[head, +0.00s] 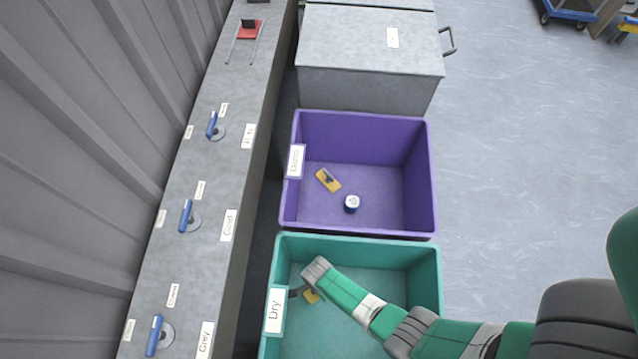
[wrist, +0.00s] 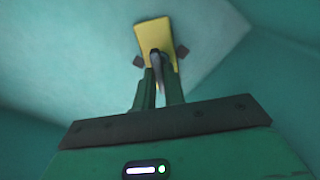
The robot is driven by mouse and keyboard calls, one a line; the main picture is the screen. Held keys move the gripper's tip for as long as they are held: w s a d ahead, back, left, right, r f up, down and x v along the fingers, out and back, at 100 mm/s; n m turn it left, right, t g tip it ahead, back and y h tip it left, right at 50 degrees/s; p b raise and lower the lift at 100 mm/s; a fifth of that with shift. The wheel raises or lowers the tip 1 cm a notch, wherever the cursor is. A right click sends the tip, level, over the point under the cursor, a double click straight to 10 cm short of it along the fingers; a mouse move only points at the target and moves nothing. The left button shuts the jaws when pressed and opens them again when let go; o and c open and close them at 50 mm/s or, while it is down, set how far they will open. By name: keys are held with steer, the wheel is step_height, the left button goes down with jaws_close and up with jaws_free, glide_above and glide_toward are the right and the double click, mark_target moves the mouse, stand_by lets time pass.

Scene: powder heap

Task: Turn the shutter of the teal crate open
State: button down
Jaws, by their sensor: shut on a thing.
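The teal crate (head: 435,262), labelled "Dry", stands at the bottom of the head view. My gripper (head: 294,292) reaches down inside it, near its left wall. In the wrist view my gripper (wrist: 158,75) is shut on the grey handle (wrist: 156,58) of a yellow plate (wrist: 155,32). The yellow plate also shows in the head view (head: 312,297), partly hidden by my gripper and arm. I cannot tell whether this plate is the shutter, or whether it is attached to the crate. Part of the crate floor is hidden by my arm.
A purple crate (head: 432,180) holds a similar yellow plate (head: 328,180) and a small round item (head: 352,203). A grey lidded bin (head: 370,85) stands behind it. On the left ledge (head: 205,250) are several blue levers with labels.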

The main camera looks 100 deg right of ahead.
stand_by(0.3)
steer(key=c, duration=1.5)
jaws_free()
step_height(320, 180, up, 8)
steer(key=p, duration=0.5)
steer(key=shift+f, duration=0.1)
